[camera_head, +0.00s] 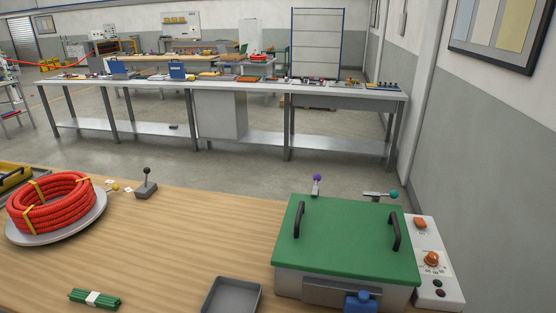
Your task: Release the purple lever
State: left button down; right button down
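The purple lever (317,181) is a short metal lever with a purple ball knob. It stands nearly upright at the back edge of a grey box with a green lid (345,240). A second lever with a teal knob (393,195) lies about level at the box's back right corner. A blue knob or catch (360,301) is at the front of the box, partly cut off by the frame. The lid lies flat on the box and has two black handles. Neither of my grippers is in view.
A control panel (435,265) with orange knobs stands right of the box. A grey tray (231,297), green bundle (94,298), black-knobbed lever (146,185) and red conduit coil (52,203) on a round plate are to the left. The wooden table's middle (200,235) is clear.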

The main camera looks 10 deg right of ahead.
aim_at(317, 177)
jog(key=k+l+u, duration=0.15)
jog(key=l+u, duration=0.25)
jog(key=k+l+u, duration=0.1)
jog(key=u, duration=0.35)
jog(key=k, duration=0.1)
